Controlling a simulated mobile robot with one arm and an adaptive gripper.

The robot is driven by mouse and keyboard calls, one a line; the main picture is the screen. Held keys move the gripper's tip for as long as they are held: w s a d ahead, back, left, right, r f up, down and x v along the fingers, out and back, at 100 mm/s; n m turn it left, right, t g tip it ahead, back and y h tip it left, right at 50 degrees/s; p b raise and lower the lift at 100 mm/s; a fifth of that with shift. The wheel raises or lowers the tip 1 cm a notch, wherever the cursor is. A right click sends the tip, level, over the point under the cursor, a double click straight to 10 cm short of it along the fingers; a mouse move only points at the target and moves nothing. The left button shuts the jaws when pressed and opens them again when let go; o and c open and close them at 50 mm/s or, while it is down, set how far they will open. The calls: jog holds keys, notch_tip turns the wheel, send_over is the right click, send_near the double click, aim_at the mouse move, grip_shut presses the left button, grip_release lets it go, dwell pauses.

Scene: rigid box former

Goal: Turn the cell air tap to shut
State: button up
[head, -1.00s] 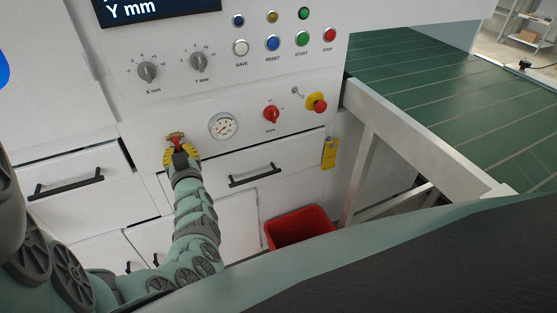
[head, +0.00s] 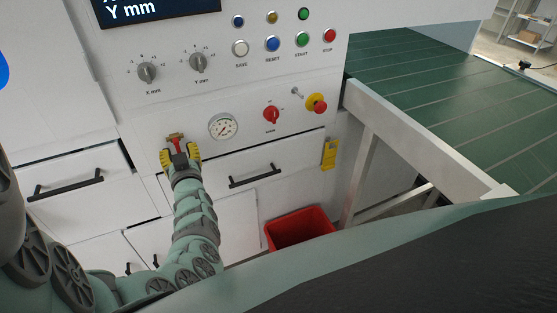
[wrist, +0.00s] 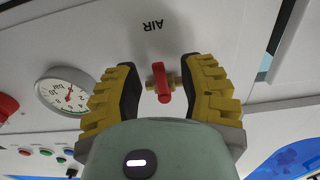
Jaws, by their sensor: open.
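In the wrist view the handle runs up and down the picture, across the brass body. In the head view the tap (head: 175,137) shows at the panel's lower left. My gripper (head: 181,152) has yellow ribbed fingers with dark pads. It is open, with one finger on each side of the handle and gaps visible in the wrist view (wrist: 160,78). The handle's lower end lies close to my gripper's palm.
A pressure gauge (head: 223,126) sits right of the tap, then a red rotary switch (head: 271,114) and a red emergency button (head: 318,104) on yellow. Drawers with black handles (head: 254,176) are below. A red bin (head: 299,226) stands on the floor.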

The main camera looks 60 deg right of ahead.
jog(key=v, duration=1.2)
jog(key=shift+d+r, duration=0.1)
dwell(0.4)
